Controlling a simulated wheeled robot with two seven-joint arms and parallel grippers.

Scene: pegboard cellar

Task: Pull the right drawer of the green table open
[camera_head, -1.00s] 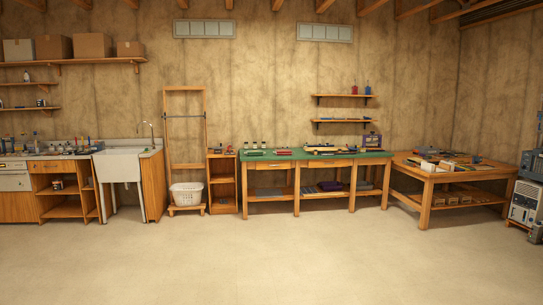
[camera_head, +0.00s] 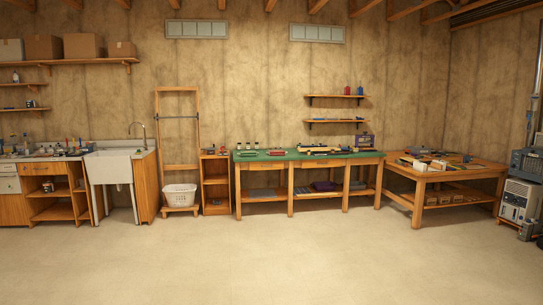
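The green table (camera_head: 275,157) stands against the back wall, right of centre, some way off across the floor. It has a green top, wooden legs and a lower shelf. Under its top a left drawer front (camera_head: 264,165) and a right drawer front (camera_head: 328,163) show, small in the view. Both look flush with the frame, so the right drawer appears closed. Several tools and bottles lie on the top. Neither of my grippers is in view.
The concrete floor (camera_head: 270,255) in front is clear. Left of the table stand a small wooden shelf unit (camera_head: 215,183), a wooden rack with a white basket (camera_head: 180,196) and a sink (camera_head: 113,168). A wooden corner table (camera_head: 447,177) stands at right, with grey machines (camera_head: 522,190) beyond.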

